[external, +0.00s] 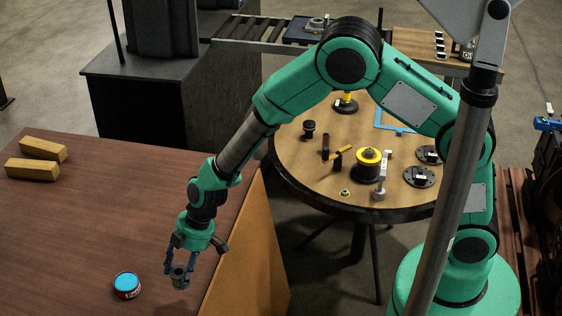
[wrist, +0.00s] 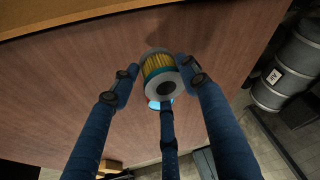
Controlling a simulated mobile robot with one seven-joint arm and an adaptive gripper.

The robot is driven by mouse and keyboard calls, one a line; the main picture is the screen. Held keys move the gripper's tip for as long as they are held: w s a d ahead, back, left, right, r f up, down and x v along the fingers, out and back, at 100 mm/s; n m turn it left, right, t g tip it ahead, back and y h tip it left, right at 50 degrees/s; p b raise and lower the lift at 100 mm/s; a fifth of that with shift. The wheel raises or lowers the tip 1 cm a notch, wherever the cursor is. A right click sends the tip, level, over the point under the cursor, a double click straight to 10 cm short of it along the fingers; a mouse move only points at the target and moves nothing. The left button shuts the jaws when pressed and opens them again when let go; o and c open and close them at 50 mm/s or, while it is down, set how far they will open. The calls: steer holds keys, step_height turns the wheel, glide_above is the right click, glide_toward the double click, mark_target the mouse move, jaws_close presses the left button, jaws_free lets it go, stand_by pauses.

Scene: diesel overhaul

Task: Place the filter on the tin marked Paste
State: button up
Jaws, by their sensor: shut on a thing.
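The filter (wrist: 158,68), a short cylinder with yellow pleats and grey-teal end rings, is held between the blue fingers of my gripper (wrist: 160,80). In the external view my gripper (external: 179,268) points down near the brown table's right edge, with the filter (external: 179,279) at its fingertips. A round tin (external: 127,285) with a bright blue top and a dark, red-edged label stands to the left of the filter, apart from it. Its lettering is too small to read surely. In the wrist view a bit of blue (wrist: 154,105) shows behind the filter, mostly hidden.
The brown tabletop (external: 90,215) is mostly clear. Two tan blocks (external: 35,158) lie at its far left. A round table (external: 300,170) behind carries a yellow-topped part (external: 369,158), dark discs and small tools. Grey drums (wrist: 290,65) show at the wrist view's right.

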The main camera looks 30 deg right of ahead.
steer(key=w+a, duration=0.3)
steer(key=a, duration=0.1)
steer(key=w+a+f, duration=0.1)
steer(key=w+a, duration=0.2)
steer(key=w, duration=0.1)
steer(key=w+a, duration=0.3)
steer(key=a, duration=0.1)
steer(key=shift+w+a+f+b, duration=0.2)
steer(key=shift+w+a+b, duration=0.15)
steer(key=shift+c, duration=0.2)
steer(key=shift+f, duration=0.15)
steer(key=shift+f+b, duration=0.55)
steer(key=shift+f, duration=1.05)
steer(key=shift+f, duration=0.2)
steer(key=o, duration=1.2)
steer(key=shift+o, duration=0.2)
steer(key=shift+r, duration=0.15)
